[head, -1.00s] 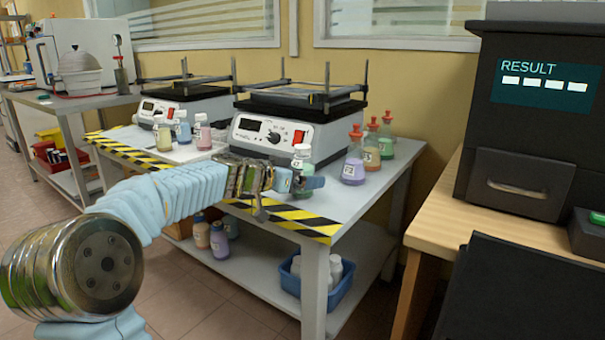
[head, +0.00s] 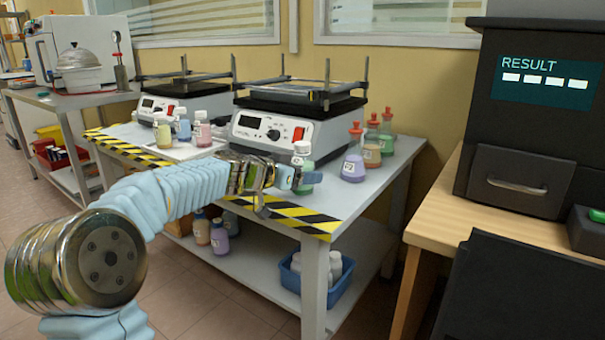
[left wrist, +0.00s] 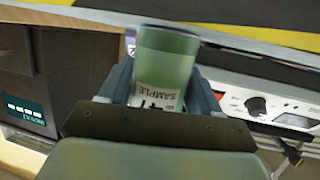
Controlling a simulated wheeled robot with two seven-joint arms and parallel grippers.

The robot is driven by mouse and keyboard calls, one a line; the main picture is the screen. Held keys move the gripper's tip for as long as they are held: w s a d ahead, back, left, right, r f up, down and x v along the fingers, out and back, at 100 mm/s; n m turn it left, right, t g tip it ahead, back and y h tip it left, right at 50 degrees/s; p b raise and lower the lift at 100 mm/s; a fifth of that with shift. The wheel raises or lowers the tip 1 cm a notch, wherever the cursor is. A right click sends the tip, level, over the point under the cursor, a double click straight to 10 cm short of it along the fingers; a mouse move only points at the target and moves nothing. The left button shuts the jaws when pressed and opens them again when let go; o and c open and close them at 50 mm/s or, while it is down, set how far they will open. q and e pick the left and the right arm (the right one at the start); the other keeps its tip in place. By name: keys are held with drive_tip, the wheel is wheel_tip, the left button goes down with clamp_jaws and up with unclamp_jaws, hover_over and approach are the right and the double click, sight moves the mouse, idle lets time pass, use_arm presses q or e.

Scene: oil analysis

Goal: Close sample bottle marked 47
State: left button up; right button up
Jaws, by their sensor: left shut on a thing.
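The green sample bottle (head: 307,167) with a white cap (head: 302,147) stands at the front right of the striped table, by the large shaker. In the left wrist view the green bottle (left wrist: 165,68) sits between my fingers, its label upside down, reading "SAMPLE" with a partly hidden number that seems to start with 4. My left gripper (head: 296,179) is shut on this bottle and covers part of it in the head view. Whether the cap is tight cannot be told; it is hidden in the left wrist view. My right gripper is not in view.
Bottles with red stoppers (head: 354,153) stand just right of the green bottle. The large shaker (head: 268,131) is behind it. Several capped bottles (head: 201,130) stand further left. A dark machine with a RESULT screen (head: 546,78) is on the wooden table at right.

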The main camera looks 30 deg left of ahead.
use_arm(q)
drive_tip(key=shift+r, duration=0.15)
wheel_tip(320, 180, up, 18)
drive_tip(key=p, duration=0.6)
drive_tip(key=o, duration=0.6)
drive_tip(key=c, duration=0.9)
